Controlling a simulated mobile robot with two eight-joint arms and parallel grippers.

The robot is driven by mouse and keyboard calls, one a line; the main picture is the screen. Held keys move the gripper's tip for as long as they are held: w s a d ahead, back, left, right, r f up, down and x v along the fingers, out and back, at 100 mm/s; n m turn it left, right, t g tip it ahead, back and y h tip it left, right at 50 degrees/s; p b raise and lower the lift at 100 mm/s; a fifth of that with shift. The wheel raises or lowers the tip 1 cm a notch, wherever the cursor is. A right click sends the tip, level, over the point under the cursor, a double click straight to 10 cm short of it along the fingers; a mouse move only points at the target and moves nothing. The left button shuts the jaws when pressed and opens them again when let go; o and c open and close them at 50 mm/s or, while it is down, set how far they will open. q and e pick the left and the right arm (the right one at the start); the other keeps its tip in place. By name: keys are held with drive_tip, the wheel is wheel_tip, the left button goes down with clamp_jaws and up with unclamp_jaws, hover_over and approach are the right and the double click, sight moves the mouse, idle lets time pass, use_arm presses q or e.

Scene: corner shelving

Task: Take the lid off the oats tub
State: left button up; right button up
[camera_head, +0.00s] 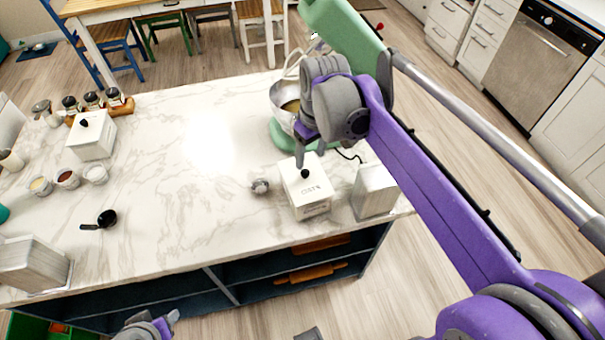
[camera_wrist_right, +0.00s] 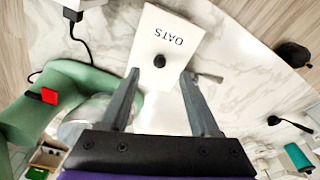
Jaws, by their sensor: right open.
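The oats tub (camera_head: 308,197) is a white box with dark lettering, standing upright near the front right of the marble counter. Its white lid (camera_head: 304,180) is on, with a small black knob (camera_head: 304,174) on top. In the right wrist view the tub (camera_wrist_right: 170,36) reads OATS upside down, and the knob (camera_wrist_right: 159,61) shows between the fingers. My right gripper (camera_head: 300,158) is just above and behind the knob, pointing down. In the right wrist view its fingers (camera_wrist_right: 162,98) are apart and empty. My left gripper (camera_head: 165,322) is low at the front edge, its jaws unclear.
A green stand mixer (camera_head: 340,28) with a metal bowl (camera_head: 284,100) stands close behind the tub. A pale canister (camera_head: 374,190) is just right of it, and a small grey object (camera_head: 260,186) lies left. Another white tub (camera_head: 92,135) and a black scoop (camera_head: 105,219) are further left. The counter's middle is clear.

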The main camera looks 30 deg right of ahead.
sight(305, 172)
drive_tip(key=f, duration=0.2)
drive_tip(key=w+f, duration=0.1)
drive_tip(key=f, duration=0.4)
drive_tip(key=shift+w+a+f, duration=0.15)
drive_tip(key=shift+w+f, duration=0.05)
drive_tip(key=shift+w, duration=0.15)
clamp_jaws()
